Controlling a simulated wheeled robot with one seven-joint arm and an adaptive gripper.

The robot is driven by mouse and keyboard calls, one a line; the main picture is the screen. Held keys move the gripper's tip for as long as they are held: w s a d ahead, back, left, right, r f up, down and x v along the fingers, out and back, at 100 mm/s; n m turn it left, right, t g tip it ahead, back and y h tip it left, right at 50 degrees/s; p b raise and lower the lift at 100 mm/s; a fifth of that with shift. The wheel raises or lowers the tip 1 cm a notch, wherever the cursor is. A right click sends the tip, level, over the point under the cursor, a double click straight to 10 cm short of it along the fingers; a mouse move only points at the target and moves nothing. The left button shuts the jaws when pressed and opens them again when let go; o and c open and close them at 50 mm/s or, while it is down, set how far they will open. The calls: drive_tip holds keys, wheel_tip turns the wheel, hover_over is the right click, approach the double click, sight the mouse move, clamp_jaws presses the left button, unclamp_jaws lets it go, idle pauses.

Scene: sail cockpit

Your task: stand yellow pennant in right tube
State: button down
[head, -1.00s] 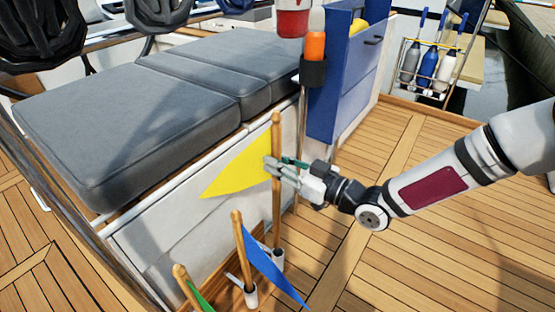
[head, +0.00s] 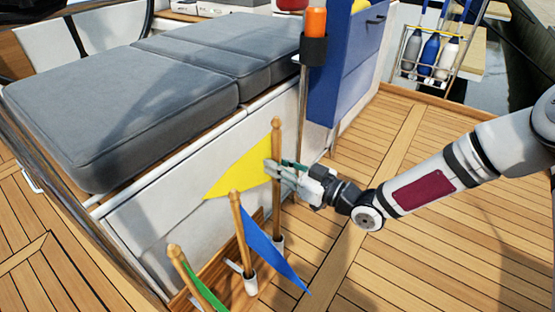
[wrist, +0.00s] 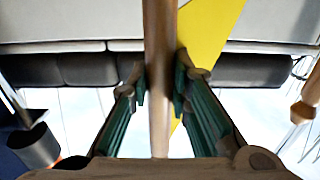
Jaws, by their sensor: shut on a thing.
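The yellow pennant (head: 240,168) is on an upright wooden pole, its flag spread to the left. My gripper (head: 276,170) is shut on the pole at flag height, from the right. In the wrist view the pole (wrist: 160,75) runs between the green finger pads (wrist: 160,88), with the yellow flag (wrist: 212,35) behind to the right. The blue pennant (head: 265,247) stands tilted in the tube (head: 250,285) to the left.
A green pennant (head: 203,288) leans at the lower left, its base out of frame. Behind are a white bench side (head: 165,225) and grey cushions (head: 120,105). An orange-handled thing (head: 316,22) sits in a black holder. Open deck (head: 400,265) lies to the right.

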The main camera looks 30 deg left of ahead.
drive_tip(key=shift+f, duration=1.55)
drive_tip(key=c, duration=1.4)
unclamp_jaws()
drive_tip(key=s+d, duration=0.1)
drive_tip(key=d, duration=1.1)
